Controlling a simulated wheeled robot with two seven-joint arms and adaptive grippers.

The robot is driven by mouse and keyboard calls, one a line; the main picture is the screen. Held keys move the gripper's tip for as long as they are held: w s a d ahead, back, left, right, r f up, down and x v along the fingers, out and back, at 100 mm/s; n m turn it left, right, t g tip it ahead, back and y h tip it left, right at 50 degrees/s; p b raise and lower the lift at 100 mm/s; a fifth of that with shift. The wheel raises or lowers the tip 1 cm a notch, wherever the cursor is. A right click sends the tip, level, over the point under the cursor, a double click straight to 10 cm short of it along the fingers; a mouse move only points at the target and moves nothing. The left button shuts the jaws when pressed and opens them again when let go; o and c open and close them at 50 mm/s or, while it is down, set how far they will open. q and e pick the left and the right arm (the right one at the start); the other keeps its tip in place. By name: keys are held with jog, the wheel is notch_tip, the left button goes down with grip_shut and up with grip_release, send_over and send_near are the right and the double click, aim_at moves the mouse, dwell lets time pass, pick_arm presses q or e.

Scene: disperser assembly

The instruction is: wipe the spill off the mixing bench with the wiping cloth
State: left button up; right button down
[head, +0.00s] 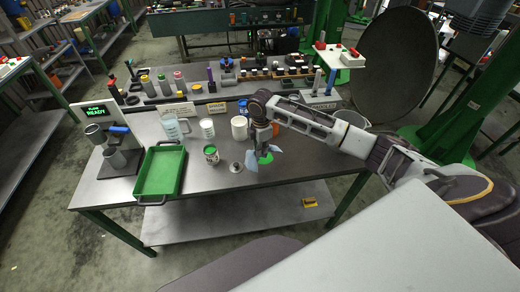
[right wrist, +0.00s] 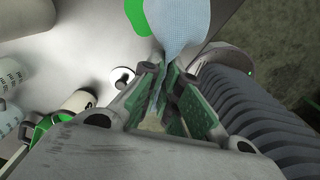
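The light blue wiping cloth (head: 251,160) hangs from my right gripper (head: 263,142) over the right part of the mixing bench (head: 215,185). In the right wrist view the cloth (right wrist: 188,22) is pinched between the fingers (right wrist: 166,88) and spreads out beyond their tips. The green spill (head: 265,158) lies on the bench beside and partly behind the cloth. It also shows in the right wrist view (right wrist: 138,14), left of the cloth. I cannot tell whether the cloth touches the bench. My left gripper is not in view.
A green tray (head: 146,190) lies at the bench's left front. An open tin with green contents (head: 211,154) and a small metal lid (head: 236,168) are left of the gripper. A white cup (head: 239,128) and beakers stand behind. A shelf of bottles lines the back.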

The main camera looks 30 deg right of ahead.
jog(key=shift+f+b, duration=1.4)
jog(key=shift+f, duration=3.15)
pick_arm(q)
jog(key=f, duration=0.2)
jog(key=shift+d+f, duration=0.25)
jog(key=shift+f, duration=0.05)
pick_arm(e)
jog(key=c, duration=0.6)
grip_release()
jog(key=shift+c, duration=0.2)
jog(key=shift+f, duration=0.1)
